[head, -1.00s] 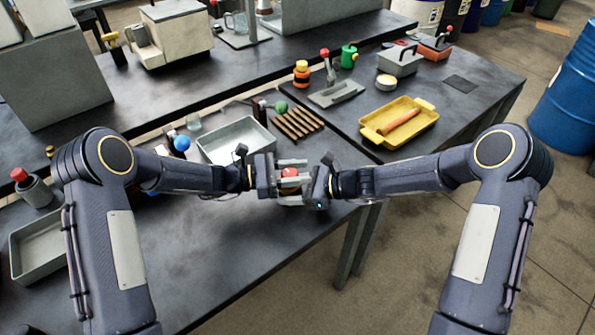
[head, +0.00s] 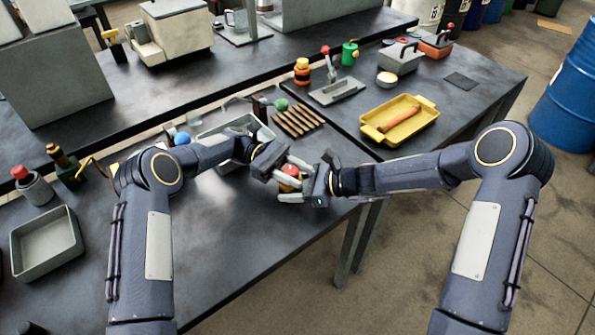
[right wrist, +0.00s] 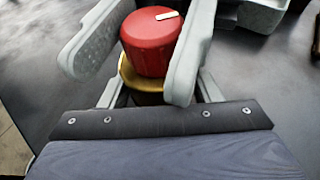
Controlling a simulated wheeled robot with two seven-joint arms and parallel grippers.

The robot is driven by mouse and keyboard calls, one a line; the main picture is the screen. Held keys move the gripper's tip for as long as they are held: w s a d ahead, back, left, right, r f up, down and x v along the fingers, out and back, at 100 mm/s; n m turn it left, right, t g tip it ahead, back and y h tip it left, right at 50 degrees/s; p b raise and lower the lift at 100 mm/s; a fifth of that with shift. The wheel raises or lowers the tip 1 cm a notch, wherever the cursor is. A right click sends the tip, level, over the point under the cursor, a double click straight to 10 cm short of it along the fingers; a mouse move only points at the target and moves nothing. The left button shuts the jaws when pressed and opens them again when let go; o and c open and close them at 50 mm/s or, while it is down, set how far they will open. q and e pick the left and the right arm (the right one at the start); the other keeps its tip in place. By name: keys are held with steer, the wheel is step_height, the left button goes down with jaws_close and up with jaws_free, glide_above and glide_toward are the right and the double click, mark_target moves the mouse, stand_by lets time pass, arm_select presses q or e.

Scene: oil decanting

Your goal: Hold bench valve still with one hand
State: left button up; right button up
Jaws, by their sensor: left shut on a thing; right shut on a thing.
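The bench valve has a red knob (head: 290,170) with a white mark, over a brass-coloured body (right wrist: 136,82). It stands near the front right edge of the bench. My left gripper (head: 296,171) reaches in from the upper left, tilted, with its fingers on both sides of the red knob. In the right wrist view these fingers slant past the knob (right wrist: 150,42). My right gripper (head: 283,188) comes from the right, lower down, and is shut around the valve below the knob. The fingers hide most of the valve's lower part.
A grey tray (head: 203,137) lies behind my left forearm, with several brown sticks (head: 298,120) beside it. A yellow tray (head: 430,124) stands back right. Another grey tray (head: 75,238) and a red-capped container (head: 32,186) are at left. The front bench surface is clear.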

mark_target(296, 174)
arm_select(q)
steer(key=shift+s+a+m+g+y, duration=0.1)
steer(key=shift+m+g+y, duration=0.9)
steer(key=shift+g, duration=0.2)
steer(key=o, duration=1)
steer(key=shift+r, duration=0.1)
step_height(296, 174, up, 10)
steer(key=shift+f, duration=0.1)
steer(key=shift+c, duration=0.5)
